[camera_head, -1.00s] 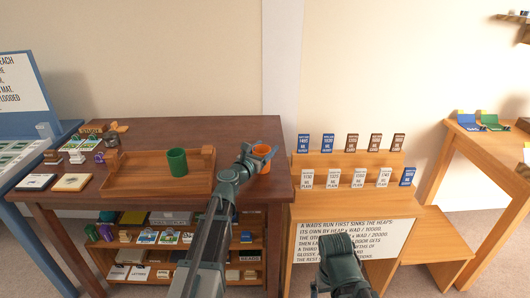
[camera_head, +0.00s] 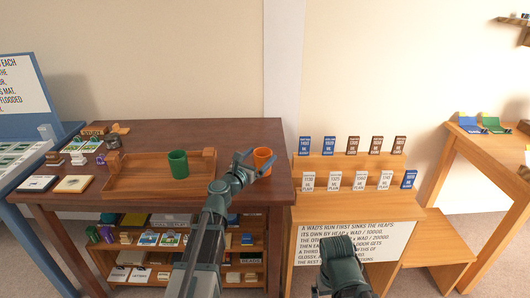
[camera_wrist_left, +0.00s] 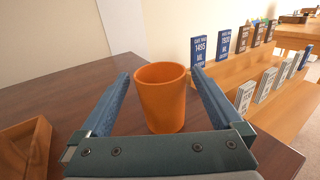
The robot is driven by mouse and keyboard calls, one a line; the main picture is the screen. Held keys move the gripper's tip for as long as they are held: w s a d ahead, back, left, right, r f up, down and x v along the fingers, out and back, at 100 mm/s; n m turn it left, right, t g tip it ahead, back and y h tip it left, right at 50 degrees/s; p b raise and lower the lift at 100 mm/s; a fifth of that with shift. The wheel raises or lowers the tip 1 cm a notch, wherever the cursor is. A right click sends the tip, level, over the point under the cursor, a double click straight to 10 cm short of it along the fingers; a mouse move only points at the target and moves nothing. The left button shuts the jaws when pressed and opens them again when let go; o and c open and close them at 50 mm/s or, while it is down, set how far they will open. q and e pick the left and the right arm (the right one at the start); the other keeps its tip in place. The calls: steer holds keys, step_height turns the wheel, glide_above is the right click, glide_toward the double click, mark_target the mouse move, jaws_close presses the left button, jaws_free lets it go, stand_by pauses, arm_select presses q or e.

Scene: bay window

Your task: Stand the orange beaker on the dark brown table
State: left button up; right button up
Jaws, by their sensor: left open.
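The orange beaker (camera_head: 263,160) stands upright on the dark brown table (camera_head: 240,137), near its right end. In the left wrist view the beaker (camera_wrist_left: 161,98) stands on the tabletop between my two spread fingers, with a gap on both sides. My left gripper (camera_head: 252,161) is open beside the beaker, and its fingers (camera_wrist_left: 160,92) reach forward past the sides.
A wooden tray (camera_head: 135,180) with a green beaker (camera_head: 178,164) stands left of my left gripper. Small boxes and cards lie on the table's left part. A lighter wooden stand with upright cards (camera_head: 335,180) adjoins the table on the right.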

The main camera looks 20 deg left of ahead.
mark_target(267, 150)
arm_select(q)
steer(key=v, duration=0.7)
steer(key=shift+s, duration=0.2)
steer(key=x, duration=1.1)
steer(key=shift+a, duration=0.1)
steer(key=shift+w, duration=0.4)
steer(key=shift+w+d+f, duration=0.1)
steer(key=shift+w+d, duration=0.05)
steer(key=shift+d, duration=0.05)
steer(key=shift+f, duration=0.15)
